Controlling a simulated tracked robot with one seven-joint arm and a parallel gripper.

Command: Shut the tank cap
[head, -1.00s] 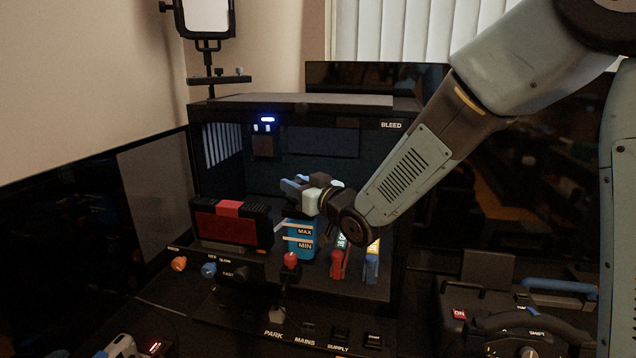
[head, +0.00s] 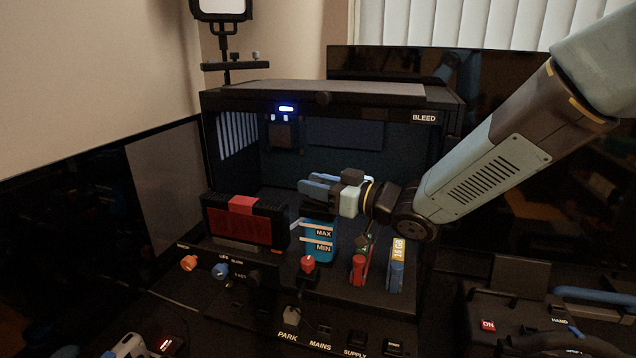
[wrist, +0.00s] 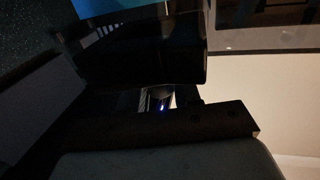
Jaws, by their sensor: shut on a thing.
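The tank (head: 318,246) is a blue container with white MAX and MIN labels, upright inside the open-fronted black box. My gripper (head: 318,186) reaches in from the right, directly above the tank's top. Its fingers are shut on the tank cap, which they and the wrist mostly hide. I cannot tell how the cap sits on the tank's rim. In the wrist view a dark block fills the middle, with a bright blue patch (wrist: 95,6) at the top edge; the view is too dark to make out the cap.
A black and red unit (head: 243,222) stands left of the tank. A red clip-like piece (head: 358,270) and a blue one (head: 396,272) stand to its right. A red-topped lever (head: 308,265) stands in front. The black box (head: 330,96) roofs the space above my gripper.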

